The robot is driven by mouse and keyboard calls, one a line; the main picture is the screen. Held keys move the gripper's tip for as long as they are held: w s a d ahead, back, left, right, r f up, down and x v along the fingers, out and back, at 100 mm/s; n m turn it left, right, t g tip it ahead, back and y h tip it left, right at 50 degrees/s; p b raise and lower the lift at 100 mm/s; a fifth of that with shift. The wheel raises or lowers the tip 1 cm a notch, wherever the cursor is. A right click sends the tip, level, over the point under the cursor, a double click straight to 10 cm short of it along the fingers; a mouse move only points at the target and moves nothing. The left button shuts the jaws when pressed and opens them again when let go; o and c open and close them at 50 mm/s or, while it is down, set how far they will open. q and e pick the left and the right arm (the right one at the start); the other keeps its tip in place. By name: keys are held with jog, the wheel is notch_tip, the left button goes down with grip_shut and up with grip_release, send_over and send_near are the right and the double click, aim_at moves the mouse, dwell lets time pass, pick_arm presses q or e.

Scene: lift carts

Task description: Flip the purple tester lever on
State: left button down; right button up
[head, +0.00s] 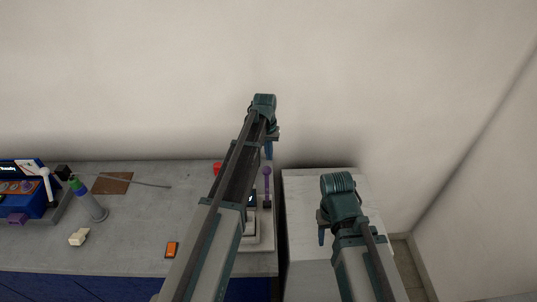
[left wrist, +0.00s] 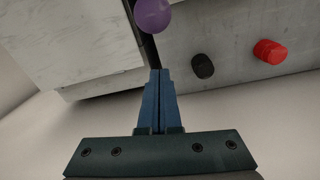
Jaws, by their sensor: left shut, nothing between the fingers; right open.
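The purple tester lever (head: 267,184) rises from the pale tester (head: 262,238) near the table's right edge, partly hidden behind my left arm. Its round purple knob (left wrist: 152,14) is at the top of the left wrist view, just beyond my fingertips, with a small gap in the picture. My left gripper (head: 269,151) is shut and empty, at the lever's top end in the head view; its blue fingers also show together in the left wrist view (left wrist: 158,72). My right gripper (head: 321,236) is open over the white cabinet; only part of its fingers shows.
The white cabinet (head: 300,190) stands right of the grey table (head: 130,240).

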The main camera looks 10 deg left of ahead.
pick_arm(q)
jog(key=s, duration=0.2)
jog(key=s+p, duration=0.1)
jog(key=shift+s+d, duration=0.2)
jog(key=shift+s, duration=0.2)
jog(key=shift+s, duration=0.1)
